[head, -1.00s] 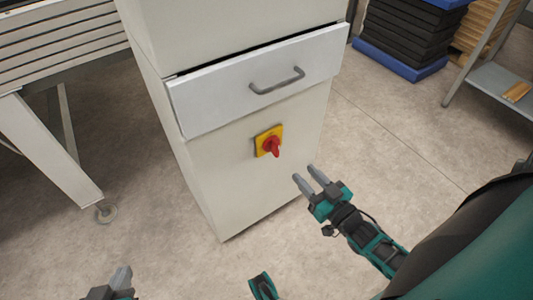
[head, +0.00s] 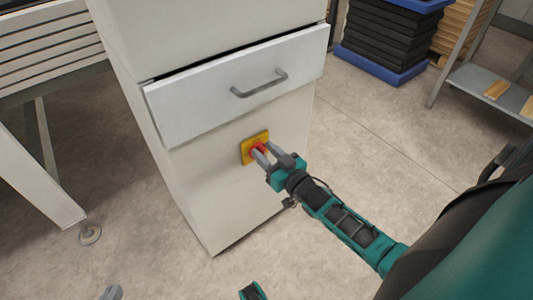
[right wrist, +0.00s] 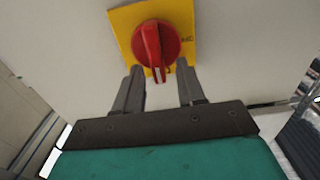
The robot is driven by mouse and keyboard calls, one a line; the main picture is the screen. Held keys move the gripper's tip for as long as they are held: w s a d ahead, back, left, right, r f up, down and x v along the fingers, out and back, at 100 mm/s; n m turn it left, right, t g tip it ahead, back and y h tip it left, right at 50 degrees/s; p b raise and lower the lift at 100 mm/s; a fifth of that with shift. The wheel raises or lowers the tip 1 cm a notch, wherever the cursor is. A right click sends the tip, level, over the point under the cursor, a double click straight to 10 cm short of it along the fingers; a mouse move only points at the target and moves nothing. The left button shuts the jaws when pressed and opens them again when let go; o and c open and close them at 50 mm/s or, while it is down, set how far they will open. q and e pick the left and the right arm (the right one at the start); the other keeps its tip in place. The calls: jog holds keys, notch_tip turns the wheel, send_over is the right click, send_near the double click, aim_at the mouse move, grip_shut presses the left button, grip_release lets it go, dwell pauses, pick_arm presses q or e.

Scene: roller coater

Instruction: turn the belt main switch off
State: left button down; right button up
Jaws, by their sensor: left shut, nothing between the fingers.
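The belt main switch is a red rotary knob (head: 258,147) on a yellow square plate (head: 247,154), on the front of the pale cabinet. In the right wrist view the knob (right wrist: 155,47) has its raised grip close to upright, with a white mark at its lower end. My right gripper (head: 264,151) is open in front of the switch. In the right wrist view its fingertips (right wrist: 159,67) lie either side of the knob's lower part; I cannot tell whether they touch it. Only a tip of my left gripper (head: 112,293) shows at the bottom edge, and it is shut.
Above the switch is a drawer front (head: 200,105) with a grey handle (head: 260,83), slightly open at its top edge. A white machine frame (head: 40,185) stands at left. Black stacked trays (head: 390,40) and a shelf (head: 480,85) are at back right. Floor is clear between.

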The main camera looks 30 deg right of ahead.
jog(key=shift+c, duration=0.2)
jog(key=c, duration=0.4)
pick_arm(q)
jog(key=shift+a+f, duration=0.1)
jog(key=shift+f, duration=0.15)
pick_arm(e)
grip_shut()
pick_arm(q)
jog(key=shift+r, duration=0.15)
pick_arm(e)
jog(key=shift+n, duration=0.4)
jog(key=shift+a+n+p, duration=0.25)
jog(key=shift+n+p, duration=0.2)
jog(key=shift+n, duration=0.45)
pick_arm(q)
jog(key=shift+d+f+b, duration=0.2)
jog(key=shift+f+b, duration=0.1)
jog(key=shift+b, duration=0.75)
pick_arm(e)
jog(key=shift+s+a+f+n, duration=0.1)
jog(key=shift+a+f+n, duration=0.25)
jog(key=shift+n, duration=2.2)
jog(key=shift+a+f+n, duration=0.25)
jog(key=shift+f+n, duration=0.2)
jog(key=shift+n, duration=2.15)
jog(key=shift+s+a+f+n, duration=0.1)
jog(key=shift+a+f+n, duration=0.25)
jog(key=shift+n, duration=2.2)
jog(key=shift+d, duration=0.1)
